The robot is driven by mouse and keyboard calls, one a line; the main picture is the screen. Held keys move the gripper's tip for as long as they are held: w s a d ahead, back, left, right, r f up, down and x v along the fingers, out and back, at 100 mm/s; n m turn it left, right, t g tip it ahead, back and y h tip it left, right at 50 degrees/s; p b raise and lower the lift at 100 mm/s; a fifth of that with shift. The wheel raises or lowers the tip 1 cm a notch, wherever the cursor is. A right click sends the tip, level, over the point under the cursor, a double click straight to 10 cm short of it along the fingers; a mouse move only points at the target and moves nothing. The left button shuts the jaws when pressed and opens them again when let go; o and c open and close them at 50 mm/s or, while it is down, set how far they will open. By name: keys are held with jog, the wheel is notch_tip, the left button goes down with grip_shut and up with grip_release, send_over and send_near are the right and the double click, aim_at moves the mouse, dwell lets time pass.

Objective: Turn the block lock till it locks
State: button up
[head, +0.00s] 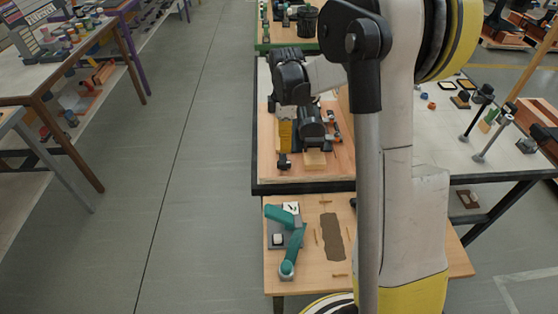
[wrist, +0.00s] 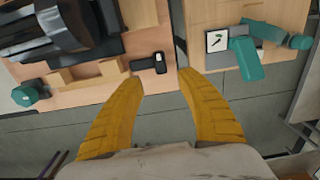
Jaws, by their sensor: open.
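My gripper (wrist: 160,78) has two yellow fingers, spread apart with nothing between them. In the head view my gripper (head: 285,137) points down over the near left part of the wooden board. A small black fitting (wrist: 151,63) with a pale spot lies at the board's edge, just past the fingertips and closer to the left one. The black fitting also shows below the gripper in the head view (head: 284,161). It may be the block lock; I cannot tell for sure, nor which way it is turned. No finger clearly touches it.
A large dark machine (wrist: 62,25) stands on the board beside wooden blocks (wrist: 90,70). A teal knob (wrist: 27,93) sits at the board's edge. A lower wooden table (head: 338,283) holds a teal tool (head: 291,250). Grey floor (head: 205,190) is open on the left.

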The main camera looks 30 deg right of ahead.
aim_at(284, 162)
notch_tip(284, 162, down, 10)
jog(key=b, duration=0.3)
jog(key=shift+f, duration=0.15)
grip_shut()
